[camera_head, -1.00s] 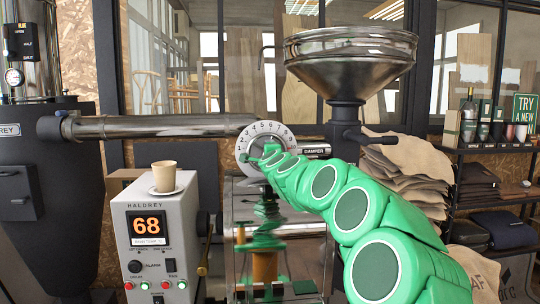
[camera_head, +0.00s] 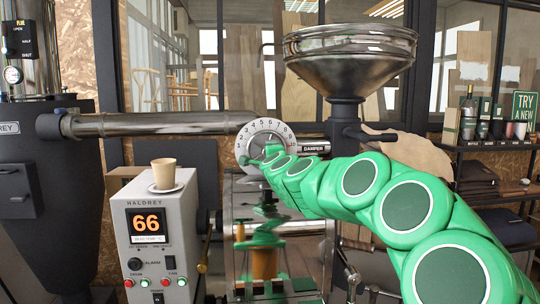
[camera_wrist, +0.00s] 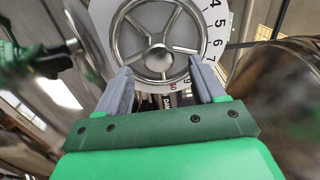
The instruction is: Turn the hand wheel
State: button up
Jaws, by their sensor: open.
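The hand wheel (camera_wrist: 142,18) is a silver spoked ring with a round hub, in front of a white numbered dial (camera_wrist: 214,28) in the wrist view. In the head view the dial (camera_head: 246,131) sits at the end of the horizontal pipe, and my green arm and gripper cover most of the wheel. My gripper (camera_wrist: 160,67) is open, its two grey fingers pointing at the wheel and reaching to either side of its lower rim. I cannot tell whether they touch it. In the head view my gripper (camera_head: 261,154) is in front of the dial's lower part.
A steel hopper (camera_head: 350,48) stands above right of the dial. A control box (camera_head: 150,222) with a display reading 66 and a cup (camera_head: 164,172) on top stands lower left. The pipe (camera_head: 170,124) runs left. A stocked shelf (camera_head: 495,148) is at the right.

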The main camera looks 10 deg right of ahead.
jog(key=shift+s, duration=0.75)
jog(key=s+a+f+n+g+y, duration=0.35)
jog(key=s+a+f+n, duration=0.2)
jog(key=s, duration=0.55)
jog(key=s+a+f+n+g+y, duration=0.35)
jog(key=s+a+n, duration=0.35)
jog(key=s, duration=0.3)
jog(key=s+d+f+n+g+h, duration=0.1)
jog(key=s+d+f+g, duration=0.3)
jog(key=s, duration=0.9)
jog(key=s+d+f+n+g+h, duration=0.2)
jog(key=s+d+f, duration=0.5)
jog(key=s, duration=0.6)
jog(key=s+d+f+n+g+h, duration=0.2)
jog(key=s+d+f+g+h, duration=0.2)
jog(key=s+f, duration=0.4)
jog(key=s+d+g, duration=0.1)
jog(key=s+g, duration=0.1)
jog(key=s, duration=0.4)
jog(key=shift+d+f+g, duration=0.3)
jog(key=shift+d+g, duration=0.1)
